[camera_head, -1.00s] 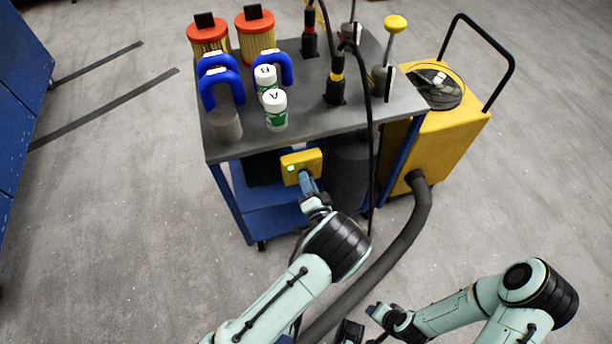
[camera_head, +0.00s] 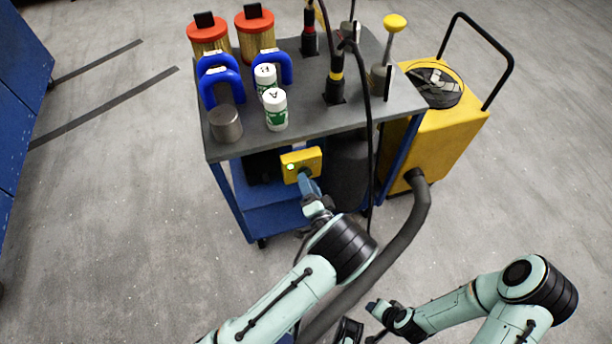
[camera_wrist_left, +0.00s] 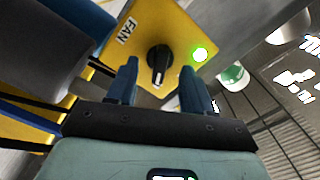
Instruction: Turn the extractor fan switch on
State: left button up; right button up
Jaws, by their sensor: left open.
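The yellow fan switch box (camera_head: 315,161) is fixed at the cart's front, under the top. In the left wrist view the box (camera_wrist_left: 178,22) carries a FAN label (camera_wrist_left: 127,31), a black rotary knob (camera_wrist_left: 160,60) and a lamp (camera_wrist_left: 199,54) glowing green. The knob's pale mark points down towards my gripper. My left gripper (camera_head: 307,184) is in front of the box. In the wrist view its blue fingers (camera_wrist_left: 159,78) are open, one each side of the knob's lower part, with gaps visible. My right gripper (camera_head: 364,320) is low in the head view, away from the cart; its jaw state is unclear.
The grey-topped cart (camera_head: 300,103) holds filters (camera_head: 256,36), blue clamps (camera_head: 221,80), white bottles (camera_head: 275,110) and a metal cylinder (camera_head: 225,123). A black cable (camera_head: 369,130) hangs down its front. A yellow extractor (camera_head: 440,135) with a thick hose (camera_head: 408,235) stands right.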

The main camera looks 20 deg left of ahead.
pick_arm(q)
jog(key=v, duration=0.7)
jog(key=shift+p, duration=0.35)
pick_arm(e)
jog(key=shift+r, duration=0.45)
pick_arm(q)
jog(key=shift+s, duration=0.1)
pick_arm(e)
jog(key=s+a+f+g+y, duration=0.1)
jog(key=s+a+g, duration=0.2)
jog(key=s, duration=0.6)
pick_arm(q)
jog(key=v, duration=1.3)
jog(key=s+a+f+n+g+h+p, duration=0.2)
jog(key=a+f+n+g+h+p, duration=0.3)
jog(key=a+f+g, duration=0.6)
jog(key=s+d+r+n+g+h+p, duration=0.1)
jog(key=s+n+g+h+p, duration=0.3)
jog(key=s+h, duration=0.4)
jog(key=s+g, duration=0.1)
jog(key=s, duration=0.5)
jog(key=shift+r+h, duration=0.15)
jog(key=shift+h, duration=0.15)
pick_arm(e)
notch_tip(320, 180, up, 9)
jog(key=w, duration=0.2)
jog(key=shift+n, duration=0.3)
